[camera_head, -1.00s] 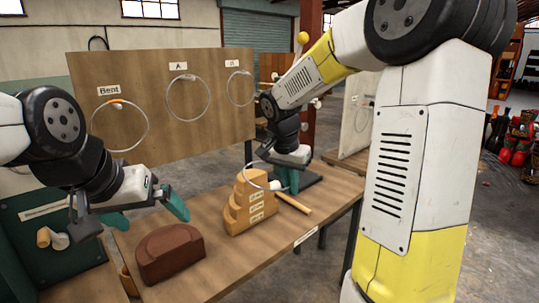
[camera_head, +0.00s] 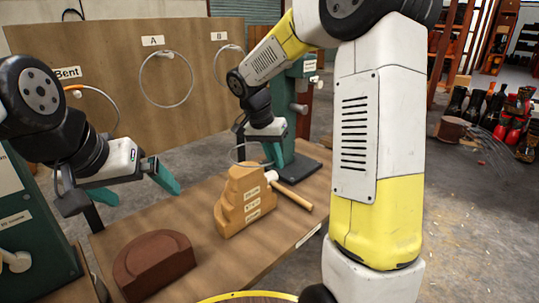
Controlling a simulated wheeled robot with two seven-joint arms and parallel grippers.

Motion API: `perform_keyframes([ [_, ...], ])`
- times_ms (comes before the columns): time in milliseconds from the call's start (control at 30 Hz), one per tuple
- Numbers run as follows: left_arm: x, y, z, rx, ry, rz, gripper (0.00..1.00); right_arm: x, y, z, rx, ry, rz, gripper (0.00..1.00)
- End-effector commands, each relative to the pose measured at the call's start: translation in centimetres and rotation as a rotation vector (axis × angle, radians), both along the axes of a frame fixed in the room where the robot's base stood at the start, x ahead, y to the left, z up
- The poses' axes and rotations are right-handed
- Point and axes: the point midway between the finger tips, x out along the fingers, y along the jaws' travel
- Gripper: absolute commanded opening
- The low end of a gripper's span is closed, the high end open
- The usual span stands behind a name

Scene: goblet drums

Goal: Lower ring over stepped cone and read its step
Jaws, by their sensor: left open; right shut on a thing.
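The wooden stepped cone (camera_head: 240,203) stands upright on the bench, with small labels on its front steps. My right gripper (camera_head: 272,153) is just behind and right of the cone's top, shut on a thin pale ring (camera_head: 238,153). The ring shows as an arc at or above the cone's top; its far part and the grip on it are partly hidden, and I cannot tell whether it encircles the cone. My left gripper (camera_head: 135,184) is open and empty, left of the cone above the bench.
A wooden mallet (camera_head: 292,191) lies right of the cone. A dark red-brown block (camera_head: 155,263) sits on the front left of the bench (camera_head: 205,262). Hanging rings A (camera_head: 192,88), B (camera_head: 216,68) and Bent (camera_head: 116,108) are on the back board (camera_head: 110,45).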

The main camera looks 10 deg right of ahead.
Motion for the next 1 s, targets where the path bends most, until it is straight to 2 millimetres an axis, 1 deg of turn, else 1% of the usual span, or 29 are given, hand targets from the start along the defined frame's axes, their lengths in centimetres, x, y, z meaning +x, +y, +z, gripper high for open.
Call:
perform_keyframes([
  [533, 0.0, 0.0, 0.0, 0.0, 0.0, 0.0, 1.0, 3.1, 2.1, -3.3, 0.001, 0.0, 0.001, 0.0],
  [800, 0.0, 0.0, 0.0, 0.0, 0.0, 0.0, 1.0, 3.0, 2.0, -5.2, 0.0, 0.0, 0.0, 0.0],
  [1000, 0.0, 0.0, 0.0, 0.0, 0.0, 0.0, 1.0, 3.0, 2.0, -5.9, 0.001, -0.001, 0.0, 0.0],
])
